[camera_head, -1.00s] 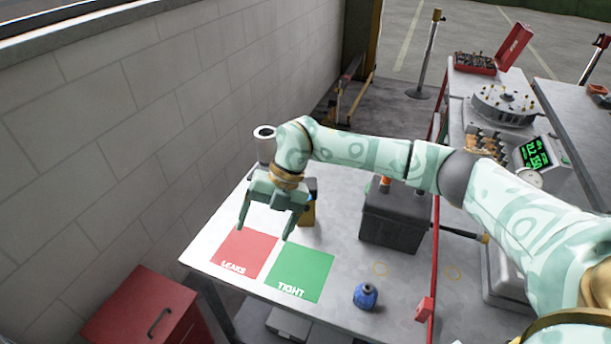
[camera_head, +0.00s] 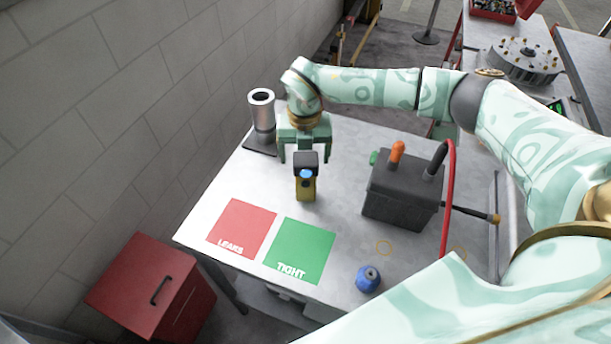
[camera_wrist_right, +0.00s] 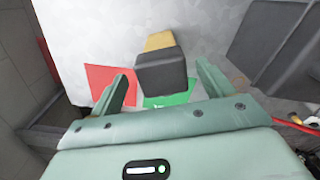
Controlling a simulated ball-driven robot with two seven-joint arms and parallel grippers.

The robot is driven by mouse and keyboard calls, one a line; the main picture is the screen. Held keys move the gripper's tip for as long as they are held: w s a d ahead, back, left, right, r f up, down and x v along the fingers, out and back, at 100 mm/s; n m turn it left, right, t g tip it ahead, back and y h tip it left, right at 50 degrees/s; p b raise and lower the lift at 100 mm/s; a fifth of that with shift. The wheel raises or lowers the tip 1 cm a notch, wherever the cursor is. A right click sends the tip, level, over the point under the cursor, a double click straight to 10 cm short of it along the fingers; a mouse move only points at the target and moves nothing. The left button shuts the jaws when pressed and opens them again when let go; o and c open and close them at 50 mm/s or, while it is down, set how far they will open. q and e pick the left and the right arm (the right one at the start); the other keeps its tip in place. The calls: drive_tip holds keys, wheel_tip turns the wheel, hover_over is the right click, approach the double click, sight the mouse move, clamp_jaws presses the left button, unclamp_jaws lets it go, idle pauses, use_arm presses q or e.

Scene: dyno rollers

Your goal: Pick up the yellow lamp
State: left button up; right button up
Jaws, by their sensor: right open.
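The yellow lamp (camera_head: 306,189) stands upright on the grey table, with a black head and a blue part on its front. My right gripper (camera_head: 304,159) is open and empty, pointing down at the lamp's far side. In the head view its fingers appear to either side of the black head; touching cannot be told. In the right wrist view, the lamp's black head (camera_wrist_right: 161,70) and yellow body (camera_wrist_right: 159,41) show just past and between the spread fingertips (camera_wrist_right: 160,88). My left gripper is not in view.
A silver cylinder (camera_head: 262,115) stands left of the gripper. A dark box (camera_head: 402,195) with an orange knob and red hose stands to the right. Red (camera_head: 241,227) and green (camera_head: 300,251) squares lie in front. A blue bottle (camera_head: 368,279) is near the front edge.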

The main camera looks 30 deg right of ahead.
sight(306, 178)
drive_tip(key=f, duration=0.5)
drive_tip(key=shift+s+f, duration=0.2)
drive_tip(key=shift+f, duration=0.15)
drive_tip(key=shift+r, duration=0.1)
drive_tip(key=c, duration=1.3)
